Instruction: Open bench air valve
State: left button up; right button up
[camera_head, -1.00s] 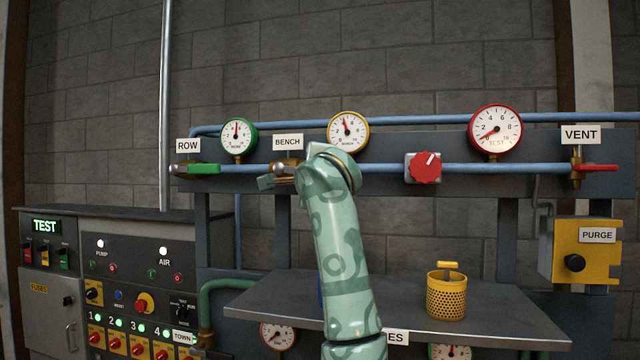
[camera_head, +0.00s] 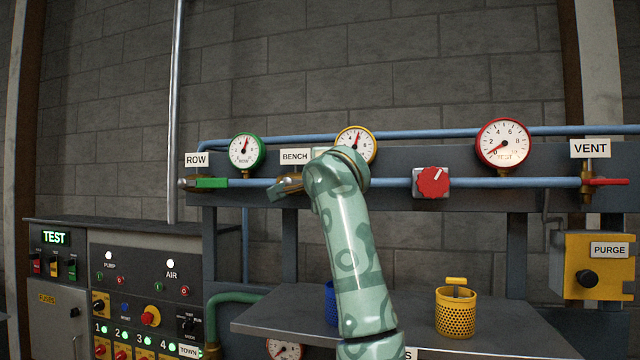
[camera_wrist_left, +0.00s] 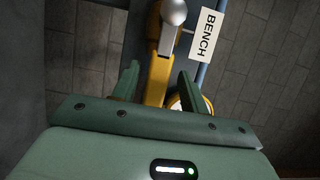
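The bench air valve's yellow lever (camera_wrist_left: 158,78) shows in the left wrist view, with a rounded metal hub at its top. It lies between the two green fingers of my left gripper (camera_wrist_left: 158,72), with a visible gap on each side. The BENCH label (camera_wrist_left: 208,34) is beside it. In the head view my left forearm covers much of the valve (camera_head: 291,184) under the BENCH sign (camera_head: 296,157). The yellow-rimmed bench gauge (camera_head: 358,140) is partly behind my arm, its needle near upright. My right gripper is out of view.
A green-handled ROW valve (camera_head: 211,183) is on the same blue pipe to the left. A red knob (camera_head: 433,182) and a red VENT lever (camera_head: 607,182) are to the right. A yellow perforated cup (camera_head: 456,312) stands on the grey shelf (camera_head: 500,343) below.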

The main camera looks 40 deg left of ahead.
pick_arm(q)
jog(key=shift+w+f, duration=0.15)
jog(key=b+v, duration=0.5)
jog(key=v, duration=1.1)
jog(key=shift+b, duration=0.4)
jog(key=shift+d, duration=0.1)
